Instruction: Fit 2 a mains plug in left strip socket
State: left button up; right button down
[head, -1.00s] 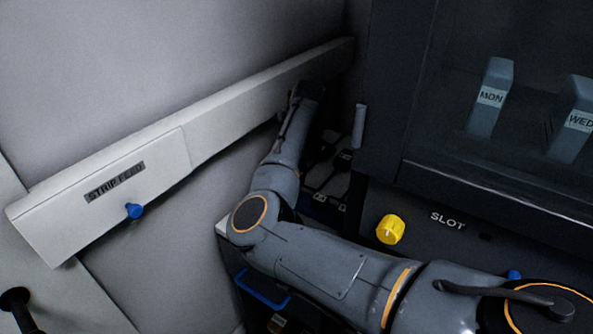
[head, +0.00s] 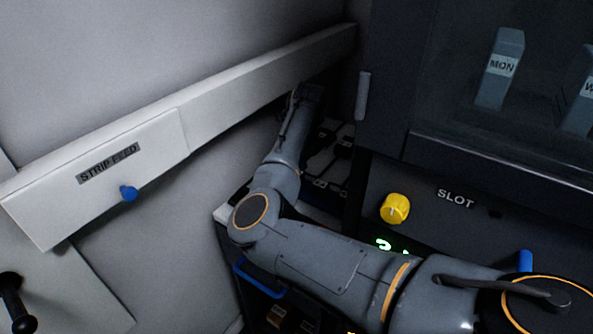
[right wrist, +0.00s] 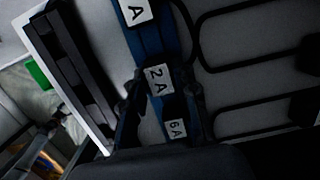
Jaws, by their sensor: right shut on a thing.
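My right gripper (head: 304,92) reaches in at the back, under the white trunking, with its fingers too dark to read in the head view. In the right wrist view, the right gripper (right wrist: 161,97) is shut on a dark plug whose body is mostly hidden. A white "2 A" label (right wrist: 158,80) shows between the fingers, with a "6 A" label (right wrist: 175,130) closer to the palm. A long dark strip (right wrist: 75,75) with a white edge lies left of the fingers. I cannot tell its individual sockets. My left gripper is out of view.
White trunking (head: 230,95) marked "STRIP FEED" runs along the wall, with a blue knob (head: 129,193). Black cables (right wrist: 240,65) loop right of the labels. A dark cabinet (head: 385,120) and a yellow knob (head: 395,208) stand right of the hand.

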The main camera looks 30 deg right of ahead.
jog(key=shift+c, duration=2.3)
grip_release()
jog(key=shift+r+p, duration=2)
jog(key=shift+r, duration=1.5)
